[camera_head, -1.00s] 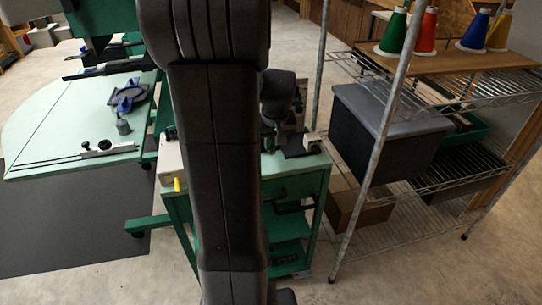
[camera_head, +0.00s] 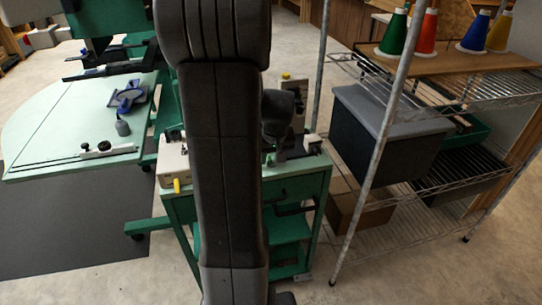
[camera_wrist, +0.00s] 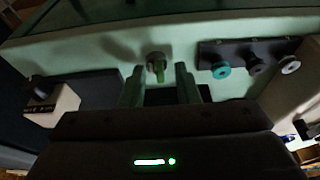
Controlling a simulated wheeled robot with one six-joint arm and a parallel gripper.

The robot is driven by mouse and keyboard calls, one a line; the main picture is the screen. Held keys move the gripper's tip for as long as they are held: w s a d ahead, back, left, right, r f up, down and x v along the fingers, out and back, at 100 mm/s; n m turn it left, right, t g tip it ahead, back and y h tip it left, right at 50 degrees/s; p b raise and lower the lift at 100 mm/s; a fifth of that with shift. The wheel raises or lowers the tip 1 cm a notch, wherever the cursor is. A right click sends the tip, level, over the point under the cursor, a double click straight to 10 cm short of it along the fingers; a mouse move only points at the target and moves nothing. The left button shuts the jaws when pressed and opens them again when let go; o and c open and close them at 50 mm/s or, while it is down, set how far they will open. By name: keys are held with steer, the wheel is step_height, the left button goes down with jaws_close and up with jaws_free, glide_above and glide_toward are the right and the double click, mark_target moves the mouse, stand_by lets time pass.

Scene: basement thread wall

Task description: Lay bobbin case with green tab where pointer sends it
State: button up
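In the wrist view a small round metal bobbin case with a green tab (camera_wrist: 157,66) stands on the pale green top of the cart (camera_wrist: 100,45). My gripper (camera_wrist: 160,74) is open, its two green-tinted fingers on either side of the case's near end. I cannot tell whether either finger touches it. No pointer can be clearly made out. In the head view my arm hides much of the green cart (camera_head: 300,187), and the bobbin case is not visible there.
In the wrist view a dark strip with several spools (camera_wrist: 255,60) lies right of the case; a beige block with a dark knob (camera_wrist: 52,103) is at left. In the head view a wire shelf with a dark bin (camera_head: 385,135) stands right, a sewing table (camera_head: 60,125) left.

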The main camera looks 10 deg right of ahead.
steer(key=shift+r, duration=0.65)
steer(key=p+v, duration=0.1)
steer(key=v, duration=1)
steer(key=shift+p, duration=0.3)
steer(key=shift+s+d, duration=0.1)
steer(key=shift+s, duration=0.1)
